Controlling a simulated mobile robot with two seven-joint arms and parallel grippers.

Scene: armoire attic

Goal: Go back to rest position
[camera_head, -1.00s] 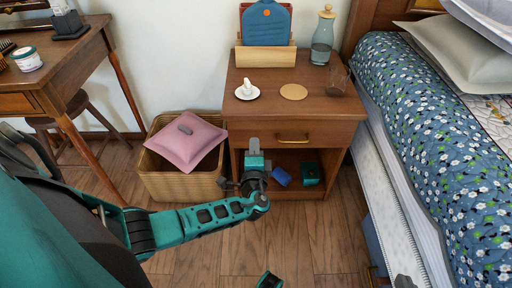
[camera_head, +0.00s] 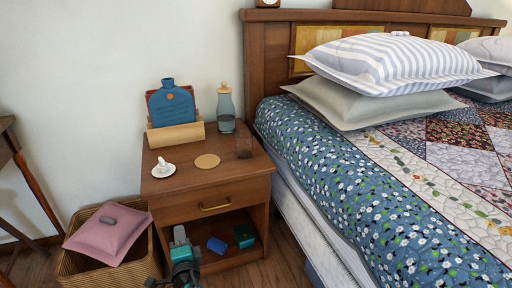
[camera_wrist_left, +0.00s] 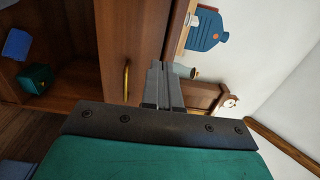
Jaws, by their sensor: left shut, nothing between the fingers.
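My left gripper (camera_head: 180,238) shows at the bottom of the head view, in front of the wooden nightstand (camera_head: 180,207). In the left wrist view its fingers (camera_wrist_left: 161,72) are together with nothing between them, pointing along the nightstand front near the brass drawer handle (camera_wrist_left: 126,82). Most of my left arm is below the head view's edge. My right gripper is not in view.
A wicker basket (camera_head: 72,264) with a pink cushion (camera_head: 106,234) stands left of the nightstand. The bed (camera_head: 350,178) fills the right side. The open shelf holds a blue item (camera_head: 216,245) and a dark green box (camera_head: 244,236). A glass bottle (camera_head: 226,110) stands on top.

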